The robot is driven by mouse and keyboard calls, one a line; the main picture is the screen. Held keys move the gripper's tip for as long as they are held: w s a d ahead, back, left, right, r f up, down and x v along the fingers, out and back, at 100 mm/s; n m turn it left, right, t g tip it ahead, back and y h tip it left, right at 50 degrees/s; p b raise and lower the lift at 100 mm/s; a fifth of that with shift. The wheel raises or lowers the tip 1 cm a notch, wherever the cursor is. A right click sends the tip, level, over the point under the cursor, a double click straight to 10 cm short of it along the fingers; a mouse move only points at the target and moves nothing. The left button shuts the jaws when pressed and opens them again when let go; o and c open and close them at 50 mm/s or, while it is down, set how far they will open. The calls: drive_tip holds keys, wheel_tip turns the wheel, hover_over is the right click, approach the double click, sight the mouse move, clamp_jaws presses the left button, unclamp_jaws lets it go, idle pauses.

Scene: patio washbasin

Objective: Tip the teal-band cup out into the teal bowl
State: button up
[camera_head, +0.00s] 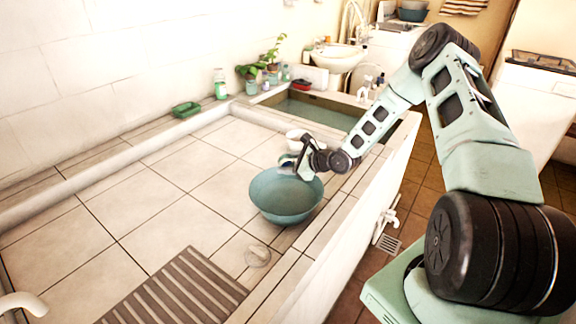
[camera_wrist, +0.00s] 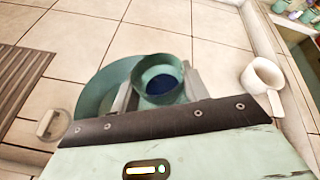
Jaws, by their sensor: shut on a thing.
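The teal bowl (camera_head: 285,203) stands on the tiled counter near its right edge; part of it shows at the left in the wrist view (camera_wrist: 92,92). My gripper (camera_wrist: 160,92) is shut on a cup (camera_wrist: 153,66) with a teal inner wall. Dark blue contents show inside the cup. In the head view, my gripper (camera_head: 298,165) is at the bowl's far rim, with the cup mostly hidden. In the wrist view the cup overlaps the bowl's right side. I cannot tell its exact tilt or whether it touches the rim.
A white mug (camera_wrist: 262,76) stands beyond the bowl. A brown slatted mat (camera_head: 175,291) lies in front, with a small round lid-like item (camera_head: 257,256) near it. A green dish (camera_head: 186,109) and a water-filled basin (camera_head: 318,112) are farther back. The left counter is clear.

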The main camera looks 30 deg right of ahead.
drive_tip(key=shift+f+n+b, duration=0.3)
drive_tip(key=shift+f+b, duration=0.15)
drive_tip(key=shift+b, duration=0.35)
drive_tip(key=shift+f+n+h+b, duration=0.2)
drive_tip(key=shift+n+h+b, duration=0.15)
drive_tip(key=shift+b, duration=0.25)
drive_tip(key=shift+d+f+n+t+h+b, duration=0.1)
drive_tip(key=shift+f+n+t+h+b, duration=0.3)
drive_tip(key=shift+b, duration=0.75)
drive_tip(key=shift+w+d+f+n+t+h+b, duration=0.1)
drive_tip(key=shift+f+n+t+h+b, duration=0.35)
drive_tip(key=shift+b, duration=1.2)
drive_tip(key=shift+s+d+f+n+h+b, duration=0.1)
drive_tip(key=shift+n+h+b, duration=0.65)
drive_tip(key=shift+b, duration=0.9)
drive_tip(key=shift+w+d+f+n+t+h+b, duration=0.1)
drive_tip(key=shift+f+n+t+h+b, duration=0.2)
drive_tip(key=shift+n+b, duration=0.95)
drive_tip(key=shift+f+n+t+h+b, duration=0.25)
drive_tip(key=shift+n+t+h+b, duration=0.25)
drive_tip(key=shift+b, duration=1.4)
drive_tip(key=shift+f+n+t+h+b, duration=0.2)
drive_tip(key=shift+n+b, duration=0.5)
drive_tip(key=shift+b, duration=1.2)
drive_tip(key=shift+r+n+t+h+b, duration=0.2)
drive_tip(key=shift+n+t+b, duration=0.55)
drive_tip(key=shift+n+b, duration=1.2)
drive_tip(key=shift+r+m+b, duration=0.1)
drive_tip(key=shift+m+b, duration=0.25)
drive_tip(key=shift+b, duration=0.5)
